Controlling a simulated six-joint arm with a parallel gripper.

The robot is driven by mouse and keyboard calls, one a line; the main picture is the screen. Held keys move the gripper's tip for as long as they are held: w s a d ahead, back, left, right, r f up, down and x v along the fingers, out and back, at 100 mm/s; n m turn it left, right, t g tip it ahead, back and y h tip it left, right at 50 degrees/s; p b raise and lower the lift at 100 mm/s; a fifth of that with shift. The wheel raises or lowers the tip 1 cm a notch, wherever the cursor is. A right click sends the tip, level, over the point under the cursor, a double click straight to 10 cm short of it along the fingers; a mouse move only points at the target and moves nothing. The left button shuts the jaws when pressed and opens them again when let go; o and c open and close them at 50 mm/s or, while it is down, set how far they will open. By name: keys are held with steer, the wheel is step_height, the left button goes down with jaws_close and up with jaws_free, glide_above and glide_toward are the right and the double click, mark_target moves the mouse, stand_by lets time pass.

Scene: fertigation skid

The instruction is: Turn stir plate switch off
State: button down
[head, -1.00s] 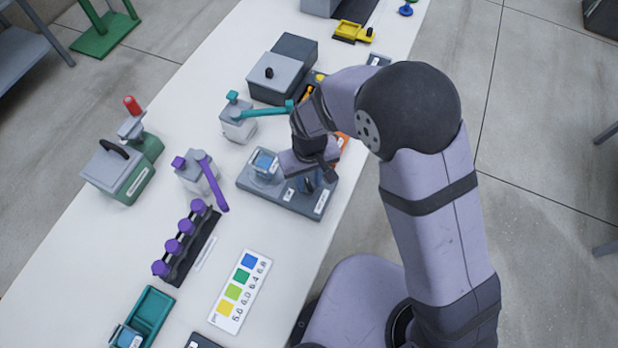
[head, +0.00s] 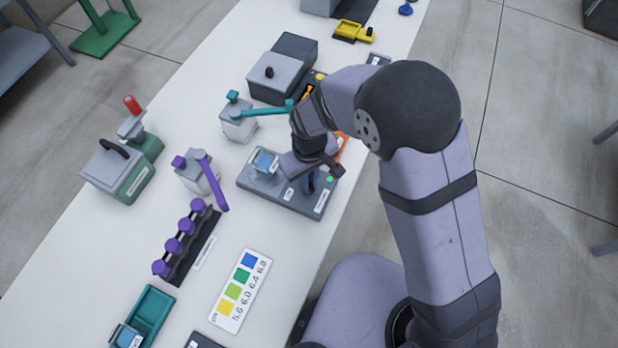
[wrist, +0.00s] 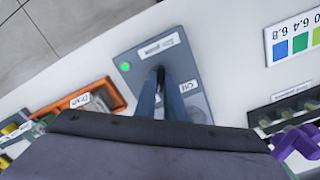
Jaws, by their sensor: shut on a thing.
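The stir plate (head: 262,191) is a dark grey slab on the white bench in the head view; it also shows in the wrist view (wrist: 130,50). A clear vessel with blue in it (head: 265,161) stands on its left end. A green lamp (wrist: 125,67) is lit on the plate, and two white labels lie near the switch; one seems to read "Off" (wrist: 188,86). My gripper (wrist: 162,88) points down at the plate, its blue fingers shut on the dark switch lever (wrist: 160,72). The fingers hide most of the switch.

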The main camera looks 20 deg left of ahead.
steer(key=n, duration=0.4)
steer(key=shift+n, duration=0.3)
steer(key=n, duration=0.3)
steer(key=shift+n, duration=0.3)
steer(key=n, duration=0.3)
steer(key=shift+n, duration=2.2)
steer(key=c, duration=1.8)
jaws_free()
steer(key=shift+c, duration=0.2)
steer(key=shift+r, duration=0.15)
